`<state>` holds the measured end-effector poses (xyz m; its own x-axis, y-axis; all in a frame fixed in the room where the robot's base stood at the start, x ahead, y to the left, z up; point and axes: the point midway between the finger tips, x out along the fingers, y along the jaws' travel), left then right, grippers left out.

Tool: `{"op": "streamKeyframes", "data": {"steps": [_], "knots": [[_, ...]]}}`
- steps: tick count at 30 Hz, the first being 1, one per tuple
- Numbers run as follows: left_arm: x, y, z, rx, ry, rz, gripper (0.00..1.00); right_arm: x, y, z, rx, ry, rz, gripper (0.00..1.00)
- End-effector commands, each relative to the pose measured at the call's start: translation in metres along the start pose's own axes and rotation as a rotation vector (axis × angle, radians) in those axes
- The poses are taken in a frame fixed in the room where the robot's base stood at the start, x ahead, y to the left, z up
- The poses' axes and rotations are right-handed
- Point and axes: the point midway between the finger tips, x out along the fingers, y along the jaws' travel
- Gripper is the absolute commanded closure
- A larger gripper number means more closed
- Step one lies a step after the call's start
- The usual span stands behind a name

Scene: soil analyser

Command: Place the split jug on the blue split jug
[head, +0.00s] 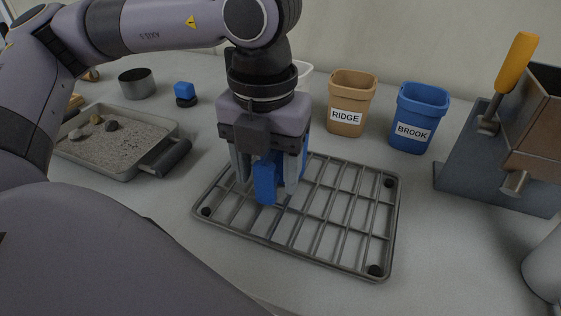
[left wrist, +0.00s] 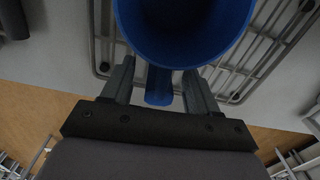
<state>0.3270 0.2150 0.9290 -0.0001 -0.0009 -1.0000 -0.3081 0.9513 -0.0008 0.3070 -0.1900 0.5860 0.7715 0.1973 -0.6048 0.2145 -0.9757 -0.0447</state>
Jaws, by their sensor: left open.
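A blue jug (left wrist: 181,35) stands on the wire rack (head: 335,262); its round open mouth shows in the left wrist view. In the head view its blue handle (head: 265,183) shows below my left gripper (head: 267,178), which hides most of the jug. My left gripper is open, pointing down, with one finger on each side of the handle (left wrist: 159,88); I cannot tell whether they touch it. A tan tub labelled RIDGE (head: 350,92) and a blue tub labelled BROOK (head: 418,108) stand behind the rack. My right gripper is not in view.
A tray of grit with stones (head: 110,145) lies at left, with a metal cup (head: 137,83) and a small blue-topped item (head: 184,92) behind. A pale vessel (head: 304,72) is partly hidden by my arm. A machine with an orange-handled lever (head: 516,62) stands at right.

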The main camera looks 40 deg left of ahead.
Motion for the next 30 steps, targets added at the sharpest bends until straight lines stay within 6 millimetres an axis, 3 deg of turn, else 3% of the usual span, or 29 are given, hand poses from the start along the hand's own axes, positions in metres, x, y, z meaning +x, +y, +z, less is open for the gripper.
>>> {"op": "streamKeyframes", "data": {"steps": [5, 8, 11, 23, 30], "knots": [[0.000, 0.000, 0.000, 0.000, 0.000, 0.000, 0.40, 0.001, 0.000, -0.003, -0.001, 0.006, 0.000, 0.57], [0.000, 0.000, 0.000, 0.000, 0.000, 0.000, 0.66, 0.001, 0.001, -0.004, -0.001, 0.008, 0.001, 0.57], [0.000, 0.000, 0.000, 0.000, 0.000, 0.000, 0.99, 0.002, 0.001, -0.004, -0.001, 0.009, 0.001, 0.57], [-0.006, 0.000, 0.001, -0.001, -0.002, -0.001, 1.00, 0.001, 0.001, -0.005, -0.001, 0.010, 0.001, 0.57], [-0.040, -0.001, 0.001, -0.001, -0.004, -0.004, 1.00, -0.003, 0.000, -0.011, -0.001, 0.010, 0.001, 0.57]]}}
